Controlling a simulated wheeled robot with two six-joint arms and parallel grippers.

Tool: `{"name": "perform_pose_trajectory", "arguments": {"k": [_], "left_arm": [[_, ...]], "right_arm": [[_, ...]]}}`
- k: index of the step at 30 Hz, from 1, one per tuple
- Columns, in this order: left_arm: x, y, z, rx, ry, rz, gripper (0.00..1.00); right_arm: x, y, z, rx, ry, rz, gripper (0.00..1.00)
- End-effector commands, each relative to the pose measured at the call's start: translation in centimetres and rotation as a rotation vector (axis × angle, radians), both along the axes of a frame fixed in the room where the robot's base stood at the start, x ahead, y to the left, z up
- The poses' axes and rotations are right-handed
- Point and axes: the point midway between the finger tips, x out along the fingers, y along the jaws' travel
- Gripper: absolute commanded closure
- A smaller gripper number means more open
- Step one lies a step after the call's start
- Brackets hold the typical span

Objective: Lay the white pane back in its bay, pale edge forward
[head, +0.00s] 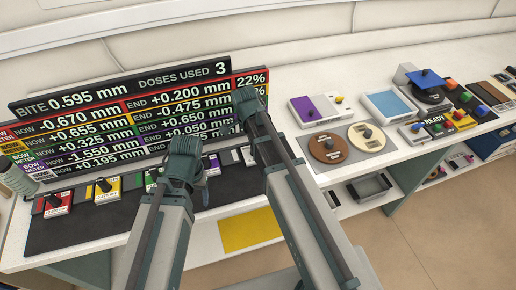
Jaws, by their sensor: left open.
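A whitish piece (248,155), which may be the white pane, shows at the right end of the dark mat (60,234), partly hidden by my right arm. Its pale edge cannot be made out. My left gripper (187,152) is open over the middle of the row. My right gripper (247,98) is in front of the readout board's right end; its jaws are not clear.
The readout board (120,110) stands behind the mat. Farther right lie several coloured knobbed pieces. A yellow sheet (247,230) lies below the table.

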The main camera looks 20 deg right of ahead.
Motion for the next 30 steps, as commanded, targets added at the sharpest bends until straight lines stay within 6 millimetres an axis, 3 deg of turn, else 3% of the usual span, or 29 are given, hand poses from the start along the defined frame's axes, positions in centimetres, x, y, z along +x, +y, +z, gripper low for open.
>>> {"name": "perform_pose_trajectory", "arguments": {"k": [8,9,13,23,30], "left_arm": [[0.0,0.0,-0.3,0.0,0.0,0.0,0.36],[0.0,0.0,-0.2,0.0,0.0,0.0,0.36],[0.0,0.0,-0.2,0.0,0.0,0.0,0.36],[0.0,0.0,-0.1,0.0,0.0,0.0,0.36],[0.0,0.0,1.1,0.0,0.0,0.0,0.36]], "right_arm": [[0.0,0.0,-0.3,0.0,0.0,0.0,1.0],[0.0,0.0,-0.2,0.0,0.0,0.0,0.6],[0.0,0.0,-0.2,0.0,0.0,0.001,0.37],[0.0,0.0,-0.1,0.0,0.0,0.001,0.36],[0.0,0.1,1.1,0.0,0.0,0.001,0.36]]}}
